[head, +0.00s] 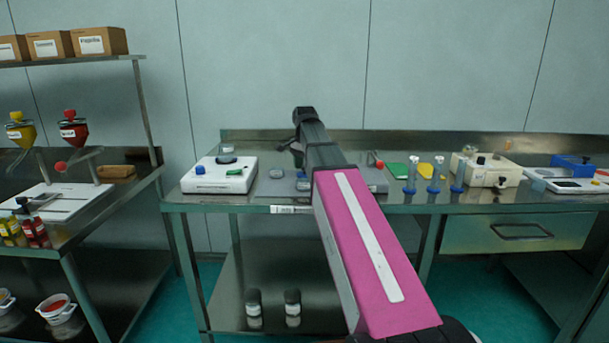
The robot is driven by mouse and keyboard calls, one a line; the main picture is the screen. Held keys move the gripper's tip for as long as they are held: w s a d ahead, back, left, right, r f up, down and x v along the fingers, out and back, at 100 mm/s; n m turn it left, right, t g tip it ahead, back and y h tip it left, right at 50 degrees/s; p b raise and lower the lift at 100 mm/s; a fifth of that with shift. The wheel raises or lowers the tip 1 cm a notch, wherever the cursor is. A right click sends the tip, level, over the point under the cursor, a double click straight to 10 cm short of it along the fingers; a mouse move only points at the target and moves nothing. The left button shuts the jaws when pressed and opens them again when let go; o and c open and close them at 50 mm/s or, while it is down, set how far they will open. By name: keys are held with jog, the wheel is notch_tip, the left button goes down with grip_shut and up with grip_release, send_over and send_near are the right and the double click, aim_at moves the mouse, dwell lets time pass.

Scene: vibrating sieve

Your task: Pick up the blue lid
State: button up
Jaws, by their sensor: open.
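A small blue piece (302,186) shows on the grey mat beside my arm. It may be the blue lid, but it is too small and too covered by the arm to be sure. My gripper (291,150) is at the far end of my pink and black arm, over the back part of the middle table. It is open, and I see nothing held in it. Its fingertips are small and partly hidden, so I cannot tell their exact gap to the blue piece. Grey round parts (277,173) lie on the mat left of the arm.
A white machine (220,176) with a dark round part on top stands on the table's left end. Right of my arm are a green piece (398,170), a yellow piece (425,170), blue-based cylinders (433,186) and a cream device (486,169). A shelf rack (140,100) stands left.

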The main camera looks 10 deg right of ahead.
jog(key=c, duration=1)
